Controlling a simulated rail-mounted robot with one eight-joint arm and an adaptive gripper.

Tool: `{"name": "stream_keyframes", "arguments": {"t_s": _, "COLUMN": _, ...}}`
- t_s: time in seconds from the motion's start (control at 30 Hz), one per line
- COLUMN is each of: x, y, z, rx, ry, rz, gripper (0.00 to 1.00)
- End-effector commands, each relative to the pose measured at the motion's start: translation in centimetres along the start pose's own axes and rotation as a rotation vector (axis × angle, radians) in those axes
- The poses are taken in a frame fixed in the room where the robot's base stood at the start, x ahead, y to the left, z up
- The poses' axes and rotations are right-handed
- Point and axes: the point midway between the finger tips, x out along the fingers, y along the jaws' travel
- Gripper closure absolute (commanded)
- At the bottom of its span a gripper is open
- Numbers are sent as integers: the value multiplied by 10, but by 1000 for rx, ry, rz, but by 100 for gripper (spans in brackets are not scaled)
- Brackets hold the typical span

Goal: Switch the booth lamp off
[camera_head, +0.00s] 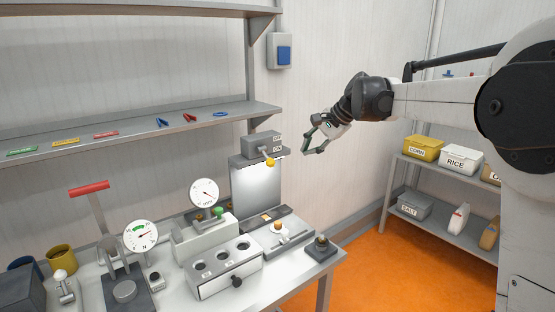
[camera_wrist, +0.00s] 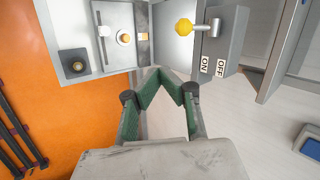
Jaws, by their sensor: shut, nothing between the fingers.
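The booth lamp switch (camera_head: 261,142) is a grey box at the top of the booth, with OFF above ON on its side. Its lever ends in a yellow knob (camera_head: 270,161) and tilts down, toward the ON side. In the wrist view the yellow knob (camera_wrist: 184,26) points left, on the side of the ON label (camera_wrist: 205,64); the OFF label (camera_wrist: 221,67) is to its right. The booth panel (camera_head: 257,190) below is brightly lit. My gripper (camera_head: 306,150) is shut and empty, right of the switch and apart from it; its green fingers (camera_wrist: 167,74) also show in the wrist view.
A shelf (camera_head: 120,135) with small tools runs left of the switch. A wall box with a blue button (camera_head: 284,54) is above. The workbench (camera_head: 285,278) below holds gauges and fixtures. Storage shelves with bins (camera_head: 424,147) stand right. Space around my gripper looks free.

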Motion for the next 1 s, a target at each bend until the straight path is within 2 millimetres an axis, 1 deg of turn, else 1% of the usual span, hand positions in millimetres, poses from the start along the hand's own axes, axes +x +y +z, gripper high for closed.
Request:
{"name": "stream_keyframes", "arguments": {"t_s": 0.03, "x": 7, "y": -7, "z": -9, "rx": 18, "ry": -11, "rz": -7, "gripper": 100}}
{"name": "stream_keyframes", "arguments": {"t_s": 0.2, "x": 27, "y": -23, "z": -29, "rx": 83, "ry": -52, "rz": -33, "gripper": 100}}
{"name": "stream_keyframes", "arguments": {"t_s": 0.4, "x": 42, "y": -33, "z": -43, "rx": 129, "ry": -82, "rz": -50, "gripper": 100}}
{"name": "stream_keyframes", "arguments": {"t_s": 0.57, "x": 46, "y": -35, "z": -46, "rx": 140, "ry": -90, "rz": -54, "gripper": 100}}
{"name": "stream_keyframes", "arguments": {"t_s": 0.87, "x": 47, "y": -35, "z": -46, "rx": 141, "ry": -90, "rz": -54, "gripper": 100}}
{"name": "stream_keyframes", "arguments": {"t_s": 1.0, "x": 52, "y": -35, "z": -46, "rx": 140, "ry": -91, "rz": -54, "gripper": 100}}
